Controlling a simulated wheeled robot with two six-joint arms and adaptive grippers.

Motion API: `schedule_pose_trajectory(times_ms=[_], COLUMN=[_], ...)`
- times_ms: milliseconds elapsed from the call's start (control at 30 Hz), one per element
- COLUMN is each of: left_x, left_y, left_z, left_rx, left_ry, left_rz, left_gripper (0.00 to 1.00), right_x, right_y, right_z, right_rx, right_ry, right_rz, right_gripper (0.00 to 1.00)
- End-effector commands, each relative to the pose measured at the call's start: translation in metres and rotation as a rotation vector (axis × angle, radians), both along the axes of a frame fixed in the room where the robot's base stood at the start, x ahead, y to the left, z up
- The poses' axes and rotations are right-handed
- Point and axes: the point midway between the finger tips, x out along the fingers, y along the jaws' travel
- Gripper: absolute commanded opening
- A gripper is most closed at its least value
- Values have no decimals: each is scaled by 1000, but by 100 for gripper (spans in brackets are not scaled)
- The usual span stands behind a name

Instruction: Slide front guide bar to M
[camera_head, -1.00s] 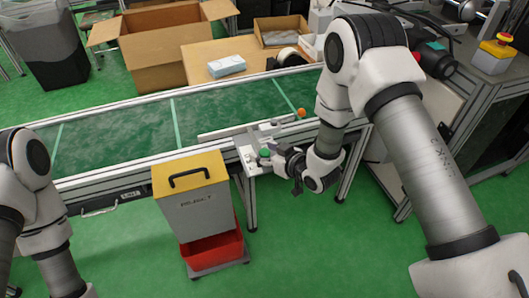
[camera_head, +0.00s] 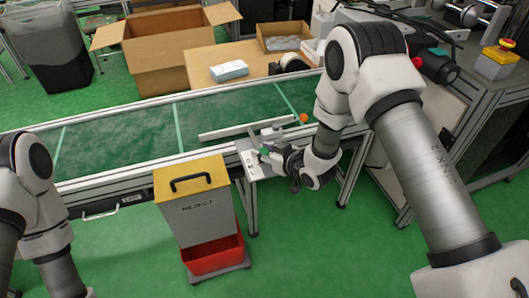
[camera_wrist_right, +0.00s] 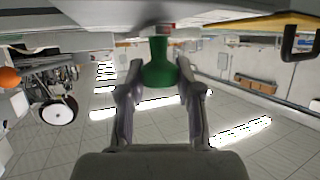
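The front guide bar (camera_head: 226,133) is a pale bar lying along the near side of the green conveyor belt. At its right is a bracket plate (camera_head: 254,163) fixed at the conveyor's near edge. A green knob (camera_head: 264,151) sits on this bracket. My right gripper (camera_head: 270,154) is at the knob. In the right wrist view, the green knob (camera_wrist_right: 158,68) is between the two fingers (camera_wrist_right: 159,72), which close on its wide end. The M mark cannot be made out. My left gripper is out of view; only its arm shows at the left.
A yellow-topped reject bin (camera_head: 192,190) with a red tray stands just left of the bracket. An orange ball-shaped part (camera_head: 303,118) is at the belt's right. Cartons (camera_head: 180,55) and a table (camera_head: 205,62) are behind. Green floor is open in front.

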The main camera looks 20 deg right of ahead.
Motion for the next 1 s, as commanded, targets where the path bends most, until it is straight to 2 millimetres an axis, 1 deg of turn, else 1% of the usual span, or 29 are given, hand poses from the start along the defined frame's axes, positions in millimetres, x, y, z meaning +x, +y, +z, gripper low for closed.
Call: schedule_pose_trajectory(times_ms=[33, 67, 367, 467, 567, 800, 900, 1000], left_x=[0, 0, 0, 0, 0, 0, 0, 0], left_y=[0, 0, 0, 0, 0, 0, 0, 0], left_z=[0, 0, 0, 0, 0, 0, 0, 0], left_rx=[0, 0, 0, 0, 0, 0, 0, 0], left_ry=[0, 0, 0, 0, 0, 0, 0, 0], left_rz=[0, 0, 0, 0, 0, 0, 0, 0], left_gripper=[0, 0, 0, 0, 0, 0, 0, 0], right_x=[0, 0, -1, -7, -23, -75, -90, -99], right_y=[0, 0, 0, -4, -11, -35, -42, -45], right_z=[0, 0, 0, 4, 10, 34, 41, 45], right_rx=[0, 0, 1, 1, 3, 5, 4, 3], right_ry=[1, 1, 0, 2, 2, 2, 2, 1], right_rz=[0, 0, 0, -2, -2, -5, -5, -1], right_gripper=[55, 59, 59, 59, 59, 59, 59, 59])
